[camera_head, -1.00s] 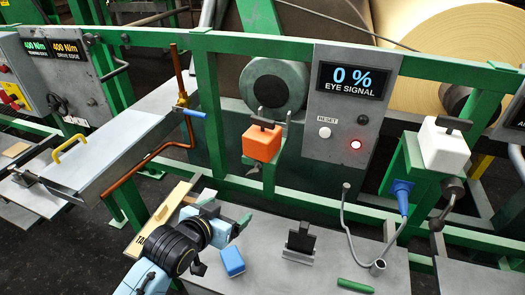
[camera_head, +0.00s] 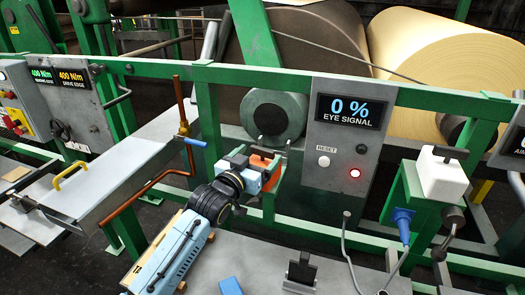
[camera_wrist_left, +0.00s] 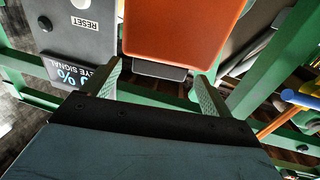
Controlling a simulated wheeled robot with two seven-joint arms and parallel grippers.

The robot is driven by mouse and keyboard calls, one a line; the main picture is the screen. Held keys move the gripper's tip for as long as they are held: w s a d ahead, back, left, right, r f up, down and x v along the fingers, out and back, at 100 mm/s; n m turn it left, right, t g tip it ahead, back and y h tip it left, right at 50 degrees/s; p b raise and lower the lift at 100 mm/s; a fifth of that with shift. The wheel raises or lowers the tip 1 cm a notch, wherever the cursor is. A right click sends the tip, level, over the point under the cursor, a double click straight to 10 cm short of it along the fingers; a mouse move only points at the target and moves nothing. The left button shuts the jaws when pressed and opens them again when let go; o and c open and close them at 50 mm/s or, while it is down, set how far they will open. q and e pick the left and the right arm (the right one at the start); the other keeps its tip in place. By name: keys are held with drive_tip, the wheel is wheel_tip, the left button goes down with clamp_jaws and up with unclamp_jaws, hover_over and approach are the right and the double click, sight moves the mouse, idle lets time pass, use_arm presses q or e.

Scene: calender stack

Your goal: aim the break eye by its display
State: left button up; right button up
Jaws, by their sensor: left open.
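The display box (camera_head: 345,130) reads 0 % EYE SIGNAL, with a white RESET button (camera_head: 324,161) and a glowing red lamp (camera_head: 354,173). The orange eye block (camera_head: 262,158) on a green bracket left of it is partly hidden by my left gripper (camera_head: 252,165). In the left wrist view, the orange block (camera_wrist_left: 185,28) fills the space ahead of the open fingers (camera_wrist_left: 160,72), and its grey lower edge lies near the fingertips. Whether the fingers touch it I cannot tell. A white block (camera_head: 444,174) sits on the right-hand bracket with a blue plug (camera_head: 402,220) below. My right gripper is out of view.
A green rail (camera_head: 420,97) runs across behind the display. A copper pipe (camera_head: 150,178) and a grey tray with a yellow handle (camera_head: 72,175) stand at left. A blue block (camera_head: 231,286) and a black clip-like stand (camera_head: 301,268) are on the grey table below.

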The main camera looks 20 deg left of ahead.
sight(262, 153)
use_arm(q)
drive_tip(key=shift+x, duration=1.6)
drive_tip(key=shift+c, duration=0.4)
drive_tip(key=c, duration=0.9)
drive_tip(key=shift+r+n+y+p, duration=0.2)
drive_tip(key=shift+n+y+p, duration=0.1)
drive_tip(key=shift+n+y, duration=1)
drive_tip(key=shift+y, duration=0.8)
drive_tip(key=o, duration=1)
drive_tip(key=shift+f, duration=0.15)
